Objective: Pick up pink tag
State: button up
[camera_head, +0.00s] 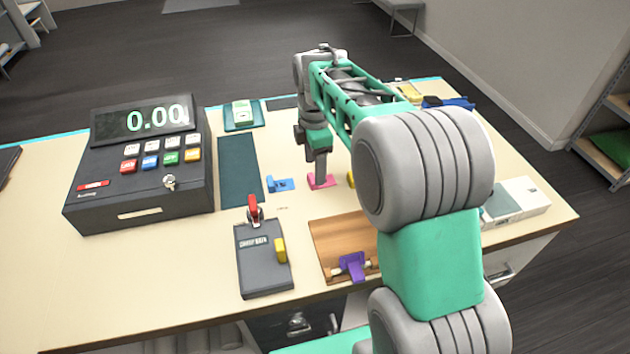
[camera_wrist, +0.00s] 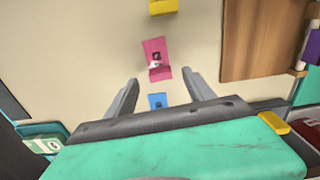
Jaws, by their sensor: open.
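The pink tag (camera_wrist: 156,56) lies on the cream counter in the wrist view, just beyond and between my open fingertips. It has a dark mark and a raised lip on its near side. In the head view the pink tag (camera_head: 321,181) shows beneath my gripper (camera_head: 319,172), partly covered by it. My gripper (camera_wrist: 155,90) is open and empty, pointing down at the counter. Whether a fingertip touches the tag cannot be told.
A blue tag (camera_head: 280,185) lies left of the pink tag, and a yellow tag (camera_head: 351,180) lies to its right, partly hidden by my arm. A cash register (camera_head: 140,165), a dark card device (camera_head: 264,262) and a wooden board (camera_head: 340,240) with a purple clip (camera_head: 352,265) surround them.

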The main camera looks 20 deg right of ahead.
aim_at(329, 180)
jog(key=shift+f, duration=1.6)
grip_shut()
